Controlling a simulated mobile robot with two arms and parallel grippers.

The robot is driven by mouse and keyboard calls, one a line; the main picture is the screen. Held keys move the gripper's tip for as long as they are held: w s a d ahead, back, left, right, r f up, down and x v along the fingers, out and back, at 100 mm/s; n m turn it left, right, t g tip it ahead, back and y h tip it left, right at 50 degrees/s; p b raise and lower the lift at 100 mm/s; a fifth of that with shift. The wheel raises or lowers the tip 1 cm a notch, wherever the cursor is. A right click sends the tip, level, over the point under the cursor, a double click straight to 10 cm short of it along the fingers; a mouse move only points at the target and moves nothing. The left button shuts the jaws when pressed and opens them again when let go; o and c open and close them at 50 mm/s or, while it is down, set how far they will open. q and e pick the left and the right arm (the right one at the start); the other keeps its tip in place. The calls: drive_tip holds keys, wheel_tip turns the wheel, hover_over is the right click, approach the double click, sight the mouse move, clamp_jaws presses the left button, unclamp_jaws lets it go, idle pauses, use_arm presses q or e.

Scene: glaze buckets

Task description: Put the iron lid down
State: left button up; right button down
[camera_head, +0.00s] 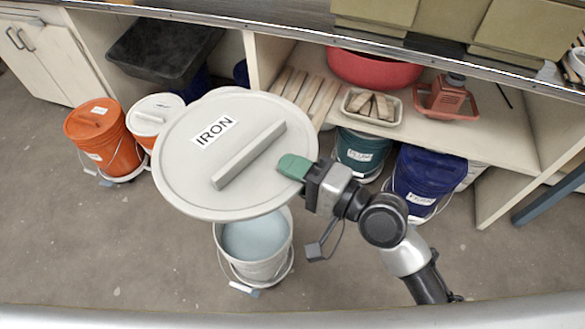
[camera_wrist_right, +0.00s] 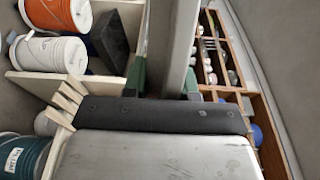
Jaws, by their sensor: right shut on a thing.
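The iron lid (camera_head: 190,175) is a large light-grey disc with a bar handle and a label reading IRON. It is held in the air in the head view, above and behind an open bucket (camera_head: 270,262) of pale blue glaze. My left gripper is not in view.
Teal (camera_head: 358,150) and blue (camera_head: 425,182) buckets stand under the shelf at the right. A red basin (camera_head: 375,70) is on the shelf. Floor (camera_head: 90,245) at the front left is clear.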

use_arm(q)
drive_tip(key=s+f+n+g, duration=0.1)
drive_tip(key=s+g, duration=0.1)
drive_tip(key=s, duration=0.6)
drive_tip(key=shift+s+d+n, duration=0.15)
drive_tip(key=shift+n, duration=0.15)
